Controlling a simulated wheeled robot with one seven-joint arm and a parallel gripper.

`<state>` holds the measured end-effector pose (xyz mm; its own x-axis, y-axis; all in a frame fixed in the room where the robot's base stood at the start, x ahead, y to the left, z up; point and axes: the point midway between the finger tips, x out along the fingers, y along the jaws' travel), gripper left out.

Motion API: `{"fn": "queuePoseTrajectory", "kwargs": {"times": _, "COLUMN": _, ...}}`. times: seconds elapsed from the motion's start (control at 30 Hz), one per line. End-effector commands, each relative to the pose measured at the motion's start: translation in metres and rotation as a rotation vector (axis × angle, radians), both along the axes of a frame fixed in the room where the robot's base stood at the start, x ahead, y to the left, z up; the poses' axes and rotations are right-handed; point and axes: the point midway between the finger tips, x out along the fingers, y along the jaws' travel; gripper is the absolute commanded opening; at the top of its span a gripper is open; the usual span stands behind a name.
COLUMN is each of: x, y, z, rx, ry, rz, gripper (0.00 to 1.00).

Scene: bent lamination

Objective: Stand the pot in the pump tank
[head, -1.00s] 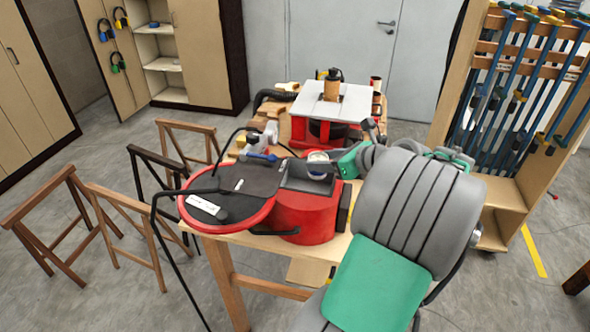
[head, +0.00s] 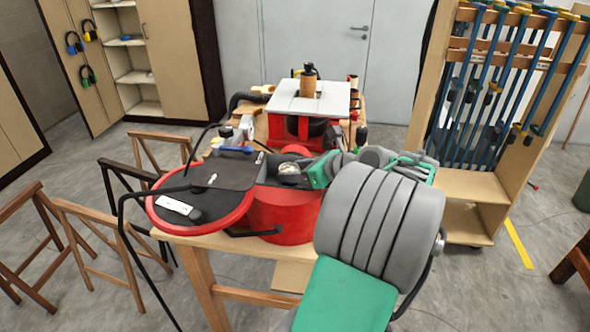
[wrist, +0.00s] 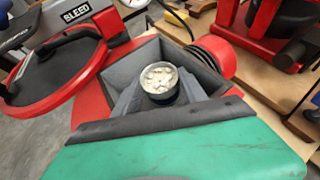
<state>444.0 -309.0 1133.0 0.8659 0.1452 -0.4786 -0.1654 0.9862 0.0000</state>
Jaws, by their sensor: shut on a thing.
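The pot (wrist: 160,80) is small, round and dark-sided, with pale, lumpy contents. My gripper (wrist: 160,96) is shut on it, with grey fingers at its left and right sides. The pump tank is a grey-walled square well (wrist: 205,72) in the red pump body. In the wrist view the pot is upright within the tank's opening. In the head view the pot's top (head: 289,169) shows at the tank (head: 268,172), beside my gripper (head: 298,178). The pot's base and the tank floor are hidden, so I cannot tell whether they touch.
The pump's round red-rimmed lid (head: 200,205) with a black hose lies left of the tank. A red-based machine with a white top (head: 310,95) stands behind on the bench. Wooden trestles (head: 80,235) stand at left, and a clamp rack (head: 500,110) at right.

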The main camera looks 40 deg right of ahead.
Motion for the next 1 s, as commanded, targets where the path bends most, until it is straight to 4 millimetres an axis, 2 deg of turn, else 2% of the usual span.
{"fn": "queuePoseTrajectory", "kwargs": {"times": 0.3, "x": 0.0, "y": 0.0, "z": -0.008, "rx": 0.001, "ry": 0.001, "rz": -0.002, "gripper": 0.07}}
{"fn": "queuePoseTrajectory", "kwargs": {"times": 0.33, "x": 0.0, "y": 0.0, "z": -0.008, "rx": 0.002, "ry": 0.001, "rz": -0.001, "gripper": 0.52}}
{"fn": "queuePoseTrajectory", "kwargs": {"times": 0.57, "x": -0.001, "y": -0.001, "z": -0.01, "rx": 0.004, "ry": 0.004, "rz": -0.004, "gripper": 0.71}}
{"fn": "queuePoseTrajectory", "kwargs": {"times": 0.83, "x": -0.002, "y": -0.003, "z": -0.01, "rx": 0.004, "ry": 0.006, "rz": -0.01, "gripper": 0.71}}
{"fn": "queuePoseTrajectory", "kwargs": {"times": 0.93, "x": -0.003, "y": -0.004, "z": 0.0, "rx": 0.0, "ry": 0.004, "rz": -0.011, "gripper": 0.71}}
{"fn": "queuePoseTrajectory", "kwargs": {"times": 1.0, "x": -0.018, "y": -0.007, "z": 0.011, "rx": 0.001, "ry": 0.004, "rz": -0.013, "gripper": 0.71}}
